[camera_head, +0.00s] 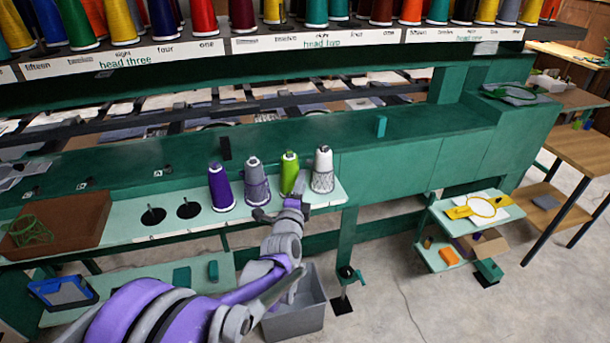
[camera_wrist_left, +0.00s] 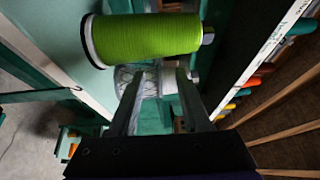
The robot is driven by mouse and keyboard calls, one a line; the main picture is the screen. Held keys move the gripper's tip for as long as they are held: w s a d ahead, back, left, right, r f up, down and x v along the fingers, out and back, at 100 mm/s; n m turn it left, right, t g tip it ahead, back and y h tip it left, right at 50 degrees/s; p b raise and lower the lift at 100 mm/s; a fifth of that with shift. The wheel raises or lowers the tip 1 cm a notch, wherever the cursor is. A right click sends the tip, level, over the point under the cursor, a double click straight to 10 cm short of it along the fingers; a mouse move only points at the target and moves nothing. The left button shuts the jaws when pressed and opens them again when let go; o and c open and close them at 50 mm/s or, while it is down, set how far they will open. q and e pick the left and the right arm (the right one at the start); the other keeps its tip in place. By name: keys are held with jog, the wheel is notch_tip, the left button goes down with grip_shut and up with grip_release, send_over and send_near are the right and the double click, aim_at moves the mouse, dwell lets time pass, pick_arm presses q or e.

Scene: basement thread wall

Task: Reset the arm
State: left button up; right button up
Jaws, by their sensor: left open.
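My left arm comes up from the bottom of the head view, and its gripper (camera_head: 281,212) is by the shelf edge, in front of the lime green thread cone (camera_head: 289,173). In the left wrist view the two fingers of the gripper (camera_wrist_left: 160,85) are apart with nothing gripped between them. The green cone (camera_wrist_left: 147,38) lies across the top of that view, and the white netted cone (camera_wrist_left: 152,82) shows beyond the fingers. My right gripper is in neither view.
Purple (camera_head: 220,187), grey (camera_head: 256,181) and white (camera_head: 322,169) cones stand beside the green one on the pale shelf (camera_head: 120,226). A grey bin (camera_head: 296,318) is below. A rack of several cones runs above. A small stand (camera_head: 440,222) with a yellow hoop is at right.

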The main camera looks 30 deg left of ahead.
pick_arm(q)
jog(key=s+d+f+n+g+h+p, duration=0.1)
jog(key=s+d+f+n+g+h, duration=0.15)
jog(key=s+d, duration=0.45)
jog(key=s+d+f+n+g+h+p, duration=0.1)
jog(key=s+d+n+g+h+p, duration=0.25)
jog(key=d, duration=0.65)
jog(key=s+d+f+n+g, duration=0.1)
jog(key=s+n, duration=0.1)
jog(key=s, duration=0.4)
jog(key=s+d+f+n+g, duration=0.2)
jog(key=s+n, duration=0.1)
jog(key=s, duration=0.2)
jog(key=s+d+f+n+g+h, duration=0.1)
jog(key=s+n+g, duration=0.1)
jog(key=s, duration=0.4)
jog(key=shift+s+d+f, duration=0.2)
jog(key=shift+s+f, duration=0.1)
